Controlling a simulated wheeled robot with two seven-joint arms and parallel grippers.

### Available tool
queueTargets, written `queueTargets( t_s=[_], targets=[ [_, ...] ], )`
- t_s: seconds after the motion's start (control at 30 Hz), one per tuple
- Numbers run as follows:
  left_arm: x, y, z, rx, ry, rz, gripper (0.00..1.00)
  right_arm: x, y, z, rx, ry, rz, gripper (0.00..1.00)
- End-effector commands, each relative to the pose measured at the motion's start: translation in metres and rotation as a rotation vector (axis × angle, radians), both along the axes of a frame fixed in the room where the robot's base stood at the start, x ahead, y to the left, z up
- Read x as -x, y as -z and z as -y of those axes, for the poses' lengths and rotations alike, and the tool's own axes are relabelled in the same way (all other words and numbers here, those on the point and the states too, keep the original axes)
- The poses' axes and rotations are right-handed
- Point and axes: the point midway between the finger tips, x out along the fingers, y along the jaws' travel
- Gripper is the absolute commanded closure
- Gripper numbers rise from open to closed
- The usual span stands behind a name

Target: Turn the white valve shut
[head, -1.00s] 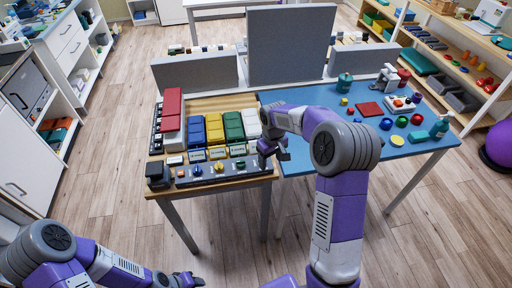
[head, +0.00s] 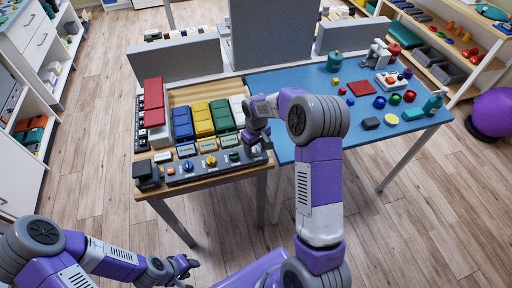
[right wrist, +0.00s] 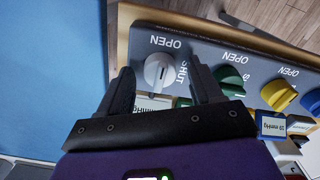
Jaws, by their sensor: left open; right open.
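The white valve (right wrist: 160,70) is a round knob with a raised handle at the end of a dark panel in the right wrist view. OPEN is printed above it and SHUT beside it on the right. My right gripper (right wrist: 164,82) is open, with one finger on each side of the white valve; I cannot tell whether they touch it. In the head view my right gripper (head: 258,147) is over the panel's right end and hides the white valve. My left gripper (head: 188,267) appears open and empty, low in the head view, away from the table.
A green valve (right wrist: 230,83), a yellow valve (right wrist: 278,93) and a blue valve (head: 188,166) share the panel (head: 200,176). Coloured boxes (head: 203,121) stand behind them. A blue table (head: 300,85) with small objects adjoins on the right. Floor in front is clear.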

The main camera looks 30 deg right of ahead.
Motion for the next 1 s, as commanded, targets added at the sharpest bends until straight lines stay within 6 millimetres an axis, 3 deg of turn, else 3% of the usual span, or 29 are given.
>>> queueTargets(
  t_s=[0.2,0.57,1.0],
  targets=[
    [-0.0001,-0.0002,0.0000,0.000,0.000,0.000,0.57,0.0001,0.0003,0.0001,0.000,0.000,0.000,0.35],
    [-0.0001,-0.0002,0.0000,0.000,0.000,0.000,0.57,0.0000,0.0001,0.0001,0.000,0.000,0.000,0.90],
    [-0.0001,-0.0013,0.0000,0.000,0.000,0.000,0.57,-0.0001,-0.0003,0.0002,0.001,0.099,0.001,0.91]
  ],
)
